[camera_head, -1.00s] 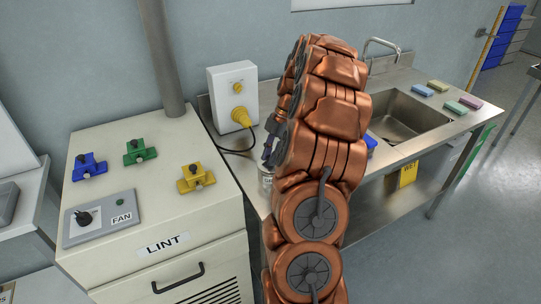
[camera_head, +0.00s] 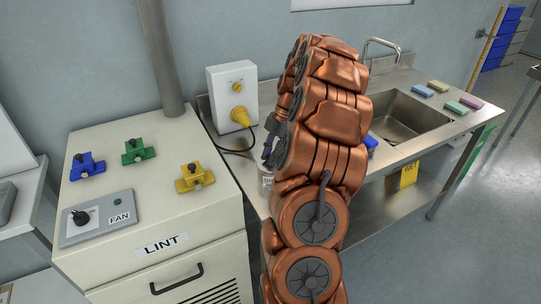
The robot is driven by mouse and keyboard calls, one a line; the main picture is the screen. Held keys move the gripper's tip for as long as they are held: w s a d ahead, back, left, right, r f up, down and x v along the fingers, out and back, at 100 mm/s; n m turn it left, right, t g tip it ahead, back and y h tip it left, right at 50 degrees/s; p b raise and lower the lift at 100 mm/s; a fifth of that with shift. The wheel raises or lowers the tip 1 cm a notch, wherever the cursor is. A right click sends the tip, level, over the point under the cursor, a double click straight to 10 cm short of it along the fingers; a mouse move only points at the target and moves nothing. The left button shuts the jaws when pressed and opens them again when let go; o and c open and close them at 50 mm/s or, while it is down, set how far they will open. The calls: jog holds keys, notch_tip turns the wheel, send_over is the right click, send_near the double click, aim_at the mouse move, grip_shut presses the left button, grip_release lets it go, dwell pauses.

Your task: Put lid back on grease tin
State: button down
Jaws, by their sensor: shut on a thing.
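The grease tin (camera_head: 265,180) is a small pale can with dark print, standing upright on the steel counter. My arm covers its right side. My gripper (camera_head: 268,152), dark grey, shows only in part at the left edge of my copper arm, just above the tin. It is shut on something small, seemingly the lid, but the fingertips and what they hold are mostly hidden. I cannot tell whether the held thing touches the tin's rim.
A cream LINT cabinet (camera_head: 140,215) with blue, green and yellow clamps stands close on the left. A white socket box (camera_head: 231,92) with a yellow plug and black cable is behind the tin. The sink (camera_head: 410,120) and coloured sponges are at right.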

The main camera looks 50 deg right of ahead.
jog(key=c, duration=0.9)
grip_release()
jog(key=shift+c, duration=0.2)
jog(key=shift+o, duration=0.3)
jog(key=o, duration=0.4)
jog(key=shift+r, duration=0.15)
jog(key=shift+r+b, duration=0.35)
jog(key=shift+r, duration=3)
